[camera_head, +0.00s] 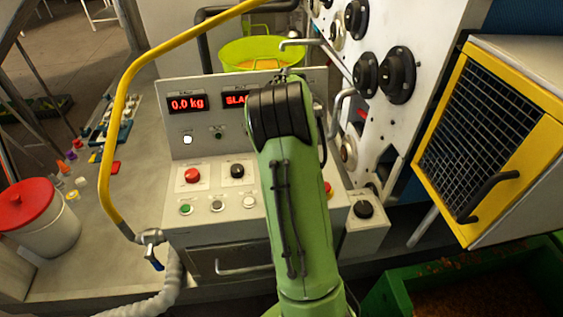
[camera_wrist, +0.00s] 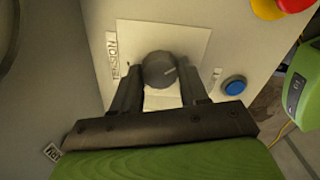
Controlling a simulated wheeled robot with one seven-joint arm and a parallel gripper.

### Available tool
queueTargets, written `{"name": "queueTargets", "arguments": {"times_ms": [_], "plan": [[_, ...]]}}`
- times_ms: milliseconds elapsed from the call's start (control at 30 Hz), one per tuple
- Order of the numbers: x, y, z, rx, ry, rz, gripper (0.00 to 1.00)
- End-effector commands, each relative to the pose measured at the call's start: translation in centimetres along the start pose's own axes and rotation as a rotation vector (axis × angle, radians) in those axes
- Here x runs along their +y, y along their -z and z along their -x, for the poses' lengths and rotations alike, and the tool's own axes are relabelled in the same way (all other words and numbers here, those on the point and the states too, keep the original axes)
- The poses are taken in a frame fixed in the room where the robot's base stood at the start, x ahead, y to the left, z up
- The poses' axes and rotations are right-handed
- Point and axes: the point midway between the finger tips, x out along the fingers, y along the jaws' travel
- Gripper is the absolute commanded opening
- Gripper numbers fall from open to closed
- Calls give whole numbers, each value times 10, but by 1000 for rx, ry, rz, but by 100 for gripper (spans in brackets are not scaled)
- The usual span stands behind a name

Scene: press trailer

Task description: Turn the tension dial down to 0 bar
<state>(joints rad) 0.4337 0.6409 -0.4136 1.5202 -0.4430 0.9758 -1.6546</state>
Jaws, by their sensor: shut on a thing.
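The tension dial (camera_wrist: 158,69) is a dark round knob on a pale square plate, with a "TENSION" label beside it in the wrist view. In the head view my green arm hides the dial and the gripper.
A blue button (camera_wrist: 234,86) sits right of the dial, and a red knob on yellow (camera_wrist: 296,5) is above it. A curved yellow pipe (camera_head: 117,100) rises left of the console. A yellow-framed mesh door (camera_head: 480,120) stands at right.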

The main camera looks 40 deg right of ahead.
Motion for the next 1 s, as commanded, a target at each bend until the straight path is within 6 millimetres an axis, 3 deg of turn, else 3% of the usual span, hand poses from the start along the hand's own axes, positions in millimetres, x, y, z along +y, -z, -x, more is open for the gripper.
{"name": "queueTargets", "arguments": {"times_ms": [300, 867, 900, 1000], "plan": [[1, 0, 0, -1, -4, 129, 13], [1, 0, 1, 0, -3, 158, 13], [1, 0, 1, 0, -2, 158, 48], [0, 0, 0, 0, -2, 157, 64]]}}
